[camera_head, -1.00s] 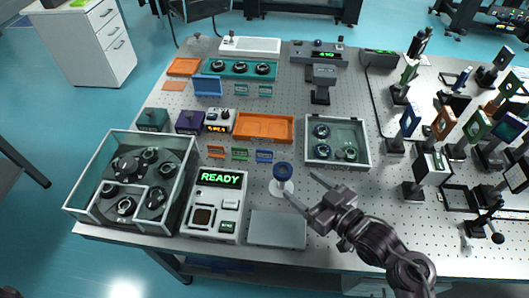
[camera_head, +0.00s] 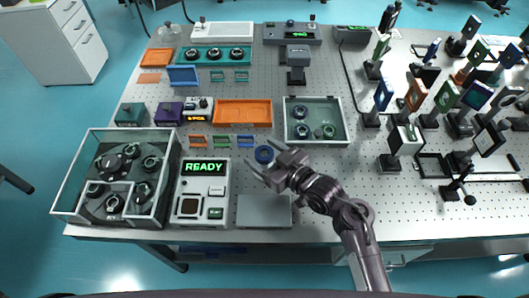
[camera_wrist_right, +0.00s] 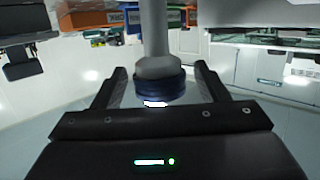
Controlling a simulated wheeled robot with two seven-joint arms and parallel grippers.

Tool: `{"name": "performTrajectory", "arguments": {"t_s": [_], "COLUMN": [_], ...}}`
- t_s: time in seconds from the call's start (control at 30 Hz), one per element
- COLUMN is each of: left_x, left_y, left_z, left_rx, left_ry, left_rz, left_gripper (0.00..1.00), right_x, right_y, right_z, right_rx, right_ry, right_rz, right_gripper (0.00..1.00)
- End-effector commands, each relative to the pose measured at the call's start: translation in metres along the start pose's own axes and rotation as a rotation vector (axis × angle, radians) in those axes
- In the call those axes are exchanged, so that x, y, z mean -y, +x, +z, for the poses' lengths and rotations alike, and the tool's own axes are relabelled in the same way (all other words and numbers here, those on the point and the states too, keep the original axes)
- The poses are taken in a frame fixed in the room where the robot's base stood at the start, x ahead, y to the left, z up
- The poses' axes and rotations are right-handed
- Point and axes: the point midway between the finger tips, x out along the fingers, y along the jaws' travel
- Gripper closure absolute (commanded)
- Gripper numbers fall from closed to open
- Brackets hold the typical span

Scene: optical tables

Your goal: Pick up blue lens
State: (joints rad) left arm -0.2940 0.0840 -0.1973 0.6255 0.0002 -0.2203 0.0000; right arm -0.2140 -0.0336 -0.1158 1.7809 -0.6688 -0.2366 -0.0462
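The blue lens (camera_head: 263,154) is a dark blue ring on a pale stand, left of the middle of the perforated table. My right gripper (camera_head: 264,158) is at the lens, its fingers open on either side. In the right wrist view the dark blue ring (camera_wrist_right: 161,91) sits between the two fingers of the gripper (camera_wrist_right: 160,70), with a gap on each side. A grey stem (camera_wrist_right: 154,40) joins the ring there. The stand's foot is mostly hidden by the gripper in the head view. My left gripper is not in view.
A grey flat box (camera_head: 264,211) and a READY device (camera_head: 201,191) stand in front and to the left. Small coloured holders (camera_head: 221,141) stand behind the lens. A glass-walled tray (camera_head: 345,128) lies behind right.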

Motion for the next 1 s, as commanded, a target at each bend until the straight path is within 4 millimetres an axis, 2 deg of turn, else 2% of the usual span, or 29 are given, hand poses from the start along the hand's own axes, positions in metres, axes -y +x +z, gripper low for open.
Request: {"name": "performTrajectory", "arguments": {"t_s": [0.03, 0.37, 0.6, 0.77, 0.87, 1.0], "left_x": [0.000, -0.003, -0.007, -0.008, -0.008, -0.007], "left_y": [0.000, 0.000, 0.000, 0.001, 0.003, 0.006], "left_z": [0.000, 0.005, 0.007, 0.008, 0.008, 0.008], "left_rx": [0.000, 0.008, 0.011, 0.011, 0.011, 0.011], "left_ry": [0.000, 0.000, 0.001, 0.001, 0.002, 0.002], "left_rz": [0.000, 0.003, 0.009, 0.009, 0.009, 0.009], "left_gripper": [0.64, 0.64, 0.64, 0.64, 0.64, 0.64], "right_x": [0.000, 0.000, 0.000, -0.001, 0.000, 0.000], "right_y": [0.000, 0.000, -0.001, -0.003, -0.006, -0.013], "right_z": [0.000, 0.000, -0.001, -0.012, -0.027, -0.064], "right_rx": [0.000, 0.000, 0.000, -0.001, -0.003, -0.006], "right_ry": [0.000, 0.000, 0.000, -0.001, -0.003, -0.007], "right_rz": [0.000, 0.000, 0.000, 0.000, 0.001, 0.001], "right_gripper": [0.40, 0.82, 0.82, 0.82, 0.82, 0.82]}}
